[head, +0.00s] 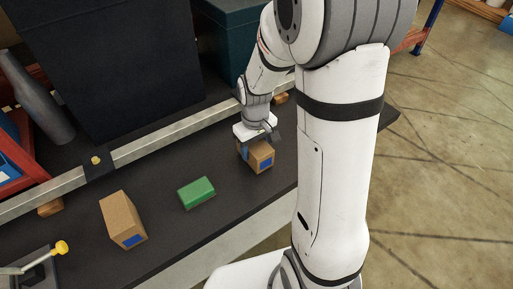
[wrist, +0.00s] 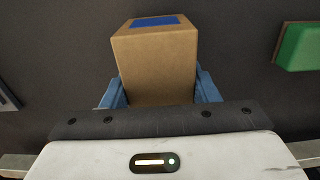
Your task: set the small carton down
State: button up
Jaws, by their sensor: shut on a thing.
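The small carton (head: 261,157) is a brown box with a blue label, on or just above the dark bench top at the right; I cannot tell whether it touches the surface. My gripper (head: 250,150) is shut on it from above, with a blue finger showing at its side. In the wrist view the carton (wrist: 157,65) sits between the two blue fingers of my gripper (wrist: 160,92), its blue label at the top edge. The carton's underside is hidden.
A green block (head: 197,192) lies left of the held carton, and it also shows in the wrist view (wrist: 301,46). A larger brown carton (head: 123,219) stands further left. A metal rail (head: 150,147) runs behind them. Bare bench top (head: 232,215) lies in front.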

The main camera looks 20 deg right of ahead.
aim_at(256, 143)
jog(key=shift+f, duration=0.4)
jog(key=shift+f, duration=0.15)
jog(key=o, duration=1.2)
jog(key=shift+c, duration=0.2)
notch_tip(256, 143, up, 12)
jog(key=shift+r, duration=0.1)
jog(key=s+r+m+t, duration=0.2)
jog(key=s+r+m, duration=0.1)
jog(key=s, duration=1.1)
jog(key=shift+d+r+m+t, duration=0.15)
jog(key=shift+r+m+t, duration=0.15)
jog(key=shift+r+t, duration=0.15)
